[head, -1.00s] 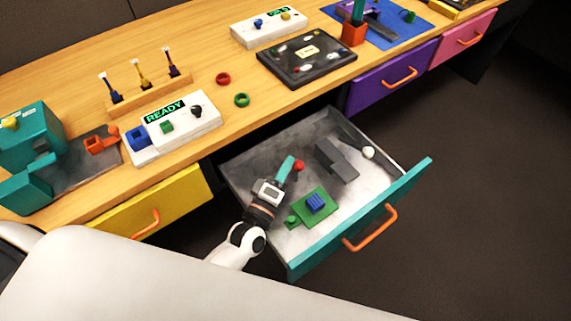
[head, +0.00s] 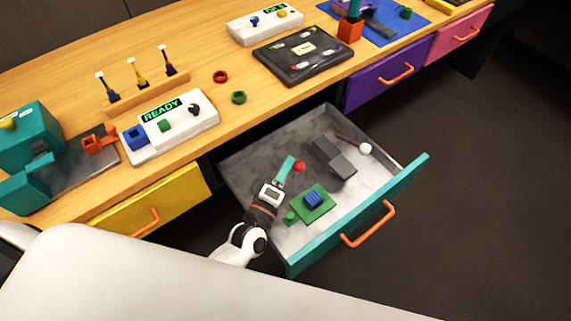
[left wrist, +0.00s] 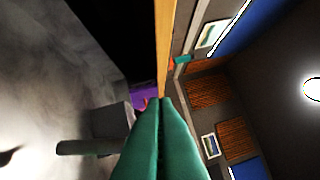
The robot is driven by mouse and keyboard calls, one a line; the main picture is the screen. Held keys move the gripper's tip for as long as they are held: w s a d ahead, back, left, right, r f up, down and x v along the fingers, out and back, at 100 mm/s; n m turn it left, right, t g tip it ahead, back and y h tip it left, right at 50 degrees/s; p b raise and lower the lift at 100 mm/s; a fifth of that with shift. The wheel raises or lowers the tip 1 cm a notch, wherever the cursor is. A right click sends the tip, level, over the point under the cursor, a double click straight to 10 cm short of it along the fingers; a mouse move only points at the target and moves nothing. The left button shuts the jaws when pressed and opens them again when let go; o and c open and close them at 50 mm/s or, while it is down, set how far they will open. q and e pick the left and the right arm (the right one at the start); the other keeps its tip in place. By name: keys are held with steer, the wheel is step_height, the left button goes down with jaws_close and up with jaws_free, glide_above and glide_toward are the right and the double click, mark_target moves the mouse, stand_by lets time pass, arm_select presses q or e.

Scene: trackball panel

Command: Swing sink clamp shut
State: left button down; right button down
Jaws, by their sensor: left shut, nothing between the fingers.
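The open teal-fronted drawer (head: 365,205) holds a green board (head: 322,211) with a blue finned block (head: 313,199), likely the sink, and a small green knob (head: 290,217) at its left corner. A red ball-shaped knob (head: 299,167) shows above the board. I cannot tell which part is the clamp's arm. My left gripper (head: 290,160) has its teal fingers shut and empty, with the tips right beside the red knob; I cannot tell whether they touch it. The shut fingers (left wrist: 160,104) also show in the left wrist view. My right gripper is not in view.
A dark grey stepped block (head: 335,158) and a white ball knob (head: 365,149) are also in the drawer. A wooden bench (head: 205,80) with a white READY panel (head: 180,140) stands behind. A yellow drawer (head: 165,200) is shut at the left.

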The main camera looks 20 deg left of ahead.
arm_select(q)
steer(key=shift+s+d+f, duration=0.1)
steer(key=shift+s+d, duration=0.2)
steer(key=shift+d, duration=0.05)
stand_by(1.1)
step_height(320, 180, up, 10)
steer(key=p, duration=0.2)
stand_by(0.6)
stand_by(0.5)
